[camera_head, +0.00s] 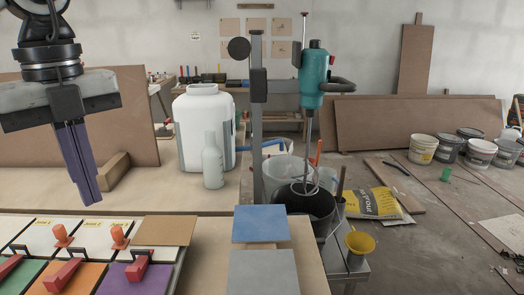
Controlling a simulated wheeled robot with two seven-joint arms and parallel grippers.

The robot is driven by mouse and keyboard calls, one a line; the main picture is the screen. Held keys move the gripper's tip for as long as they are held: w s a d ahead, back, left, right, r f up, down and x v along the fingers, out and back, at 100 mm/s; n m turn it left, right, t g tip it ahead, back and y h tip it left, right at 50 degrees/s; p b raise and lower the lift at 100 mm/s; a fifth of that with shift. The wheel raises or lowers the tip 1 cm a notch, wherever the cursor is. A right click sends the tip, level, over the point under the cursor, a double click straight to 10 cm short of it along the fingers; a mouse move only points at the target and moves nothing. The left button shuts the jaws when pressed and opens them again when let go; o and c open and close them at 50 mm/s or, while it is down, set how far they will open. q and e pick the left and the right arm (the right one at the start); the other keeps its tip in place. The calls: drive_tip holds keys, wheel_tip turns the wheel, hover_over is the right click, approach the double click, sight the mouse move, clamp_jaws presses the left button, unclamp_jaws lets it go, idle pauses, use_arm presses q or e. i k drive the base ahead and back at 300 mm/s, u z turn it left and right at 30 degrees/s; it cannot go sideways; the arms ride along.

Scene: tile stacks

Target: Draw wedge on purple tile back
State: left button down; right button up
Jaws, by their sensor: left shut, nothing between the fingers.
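The purple tile (122,284) lies at the bottom edge of the view, partly cut off, to the right of an orange tile. An orange upright piece (118,237) stands behind the wedge, on the white tile area at the back. My left gripper (92,200) hangs at the upper left, fingers pointing down and shut with nothing between them. It is above and behind the tile rows, apart from the wedge. My right gripper is not in view.
The orange tile (72,280) and green tile (25,282) carry similar red wedges. A brown tile (165,230) lies behind the purple one. A white jug (203,128) and bottle (212,162) stand on the bench. Blue (260,224) and grey (263,273) tiles lie right of centre.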

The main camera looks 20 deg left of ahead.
sight(135, 273)
drive_tip(key=k, duration=1.5)
